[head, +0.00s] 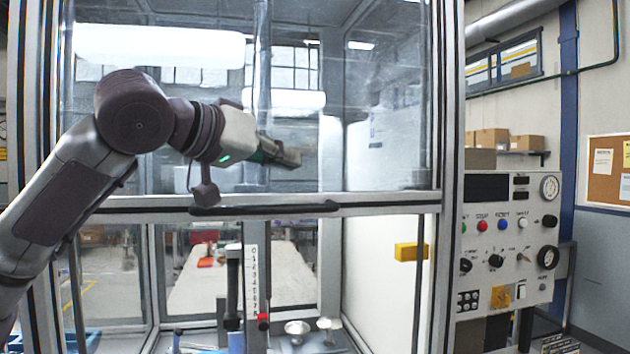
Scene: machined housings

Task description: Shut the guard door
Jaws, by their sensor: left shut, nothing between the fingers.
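The guard door (385,150) is a clear pane in a grey metal frame on the front of a machine enclosure. Its bottom rail, with a long black handle (265,209), crosses the front at about mid-height. Below the rail the front looks open, so the door appears partly raised. My left gripper (292,157) is shut and empty, in front of the pane and above the handle, pointing right. Whether it touches the pane I cannot tell. Part of my left wrist hangs down close to the handle's left end. My right gripper is not in view.
Inside the enclosure are a vertical scale (253,280), a red knob (263,321) and small metal parts (297,328) on the bed. A yellow block (410,251) shows at the right inside. A control panel (507,240) stands right of the frame.

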